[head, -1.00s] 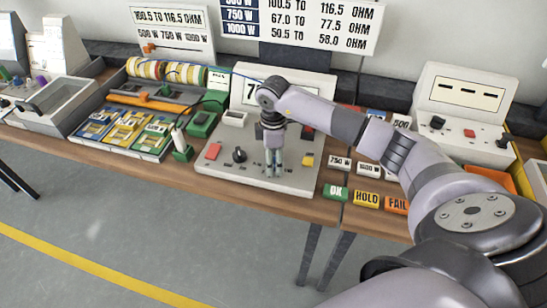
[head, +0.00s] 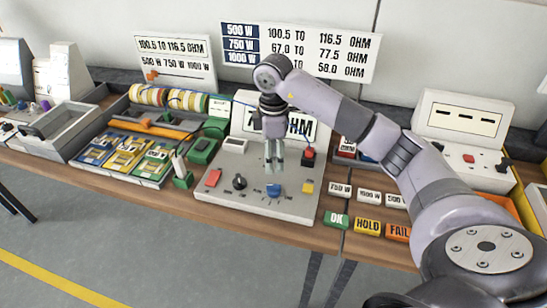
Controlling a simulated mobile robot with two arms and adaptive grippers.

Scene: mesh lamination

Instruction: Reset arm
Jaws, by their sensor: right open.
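My right arm reaches in from the right side of the head view. Its gripper (head: 274,163) points down above the grey test panel (head: 225,205), with its fingers apart and nothing between them. It is raised above the panel's controls. The gripper and wrist partly cover the white display (head: 245,122) with black lettering. My left gripper does not show.
A tray (head: 165,178) of blue, yellow and green pieces lies left of the panel. OK (head: 336,220), HOLD (head: 367,226) and FAIL (head: 398,232) blocks sit at the front right. A grey bin (head: 72,128) is at far left.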

